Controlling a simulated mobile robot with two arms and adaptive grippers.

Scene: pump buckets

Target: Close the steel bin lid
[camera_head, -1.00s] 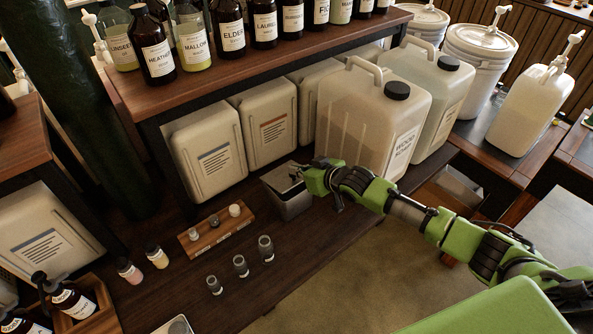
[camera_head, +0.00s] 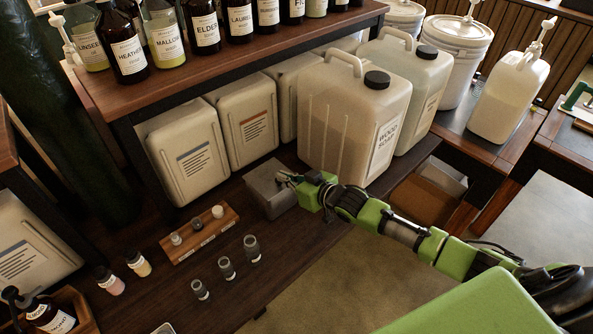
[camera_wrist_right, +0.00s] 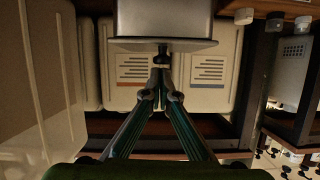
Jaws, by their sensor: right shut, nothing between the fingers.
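The steel bin (camera_head: 275,205) is a small grey metal box on the dark wooden bench, in front of the pale canisters. Its grey lid (camera_head: 263,174) appears to lie flat over the top; I cannot tell whether it is fully seated. My right gripper (camera_head: 284,177) is shut and empty, with its fingertips at the lid's right side. In the right wrist view, the bin (camera_wrist_right: 165,17) is at the top with the lid's rim (camera_wrist_right: 125,44) below it. The shut fingertips (camera_wrist_right: 161,62) are at or just under that rim; contact is unclear. My left gripper is not in view.
A large wood soap jug (camera_head: 335,125) stands close behind my right arm. A wooden rack with small vials (camera_head: 185,245) and several small glass cups (camera_head: 227,267) are left of the bin. A shelf of bottles (camera_head: 230,62) overhangs the canisters.

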